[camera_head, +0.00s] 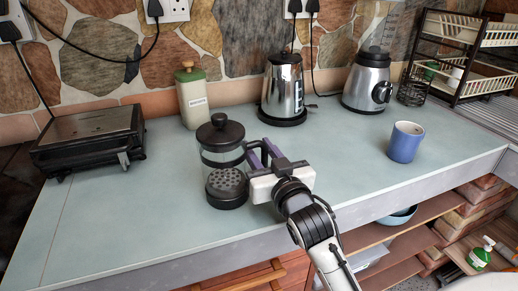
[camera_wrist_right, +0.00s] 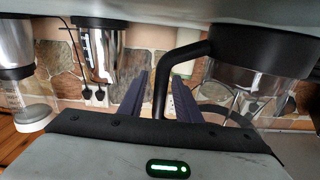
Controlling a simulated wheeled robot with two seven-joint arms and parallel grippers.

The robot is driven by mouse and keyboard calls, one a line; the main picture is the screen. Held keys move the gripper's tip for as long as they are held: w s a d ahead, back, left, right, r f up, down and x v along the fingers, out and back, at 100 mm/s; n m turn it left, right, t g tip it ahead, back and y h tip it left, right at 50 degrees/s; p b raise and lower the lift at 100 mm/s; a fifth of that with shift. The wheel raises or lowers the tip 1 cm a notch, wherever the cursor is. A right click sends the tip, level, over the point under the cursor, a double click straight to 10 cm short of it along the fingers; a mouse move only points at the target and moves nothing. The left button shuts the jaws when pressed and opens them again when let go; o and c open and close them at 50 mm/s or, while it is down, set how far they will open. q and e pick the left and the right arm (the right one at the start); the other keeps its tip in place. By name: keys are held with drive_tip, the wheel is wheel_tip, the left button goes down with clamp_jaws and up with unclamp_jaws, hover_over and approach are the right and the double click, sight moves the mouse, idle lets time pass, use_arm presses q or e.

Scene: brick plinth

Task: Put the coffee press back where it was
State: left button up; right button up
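My left gripper is out of view.
A green canister (camera_head: 192,98) stands behind the press. A steel kettle (camera_head: 283,88) and blender (camera_head: 368,82) stand at the back. A black grill (camera_head: 90,137) is at left, a blue mug (camera_head: 405,143) at right. The counter (camera_head: 130,215) is clear at front left.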

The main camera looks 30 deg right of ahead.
sight(265, 159)
drive_tip(key=v, duration=0.7)
drive_tip(key=shift+b, duration=0.3)
drive_tip(key=shift+s+r, duration=0.1)
drive_tip(key=shift+s, duration=0.1)
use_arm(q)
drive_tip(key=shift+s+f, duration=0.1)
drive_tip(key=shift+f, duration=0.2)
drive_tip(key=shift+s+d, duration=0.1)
use_arm(e)
drive_tip(key=shift+s, duration=0.15)
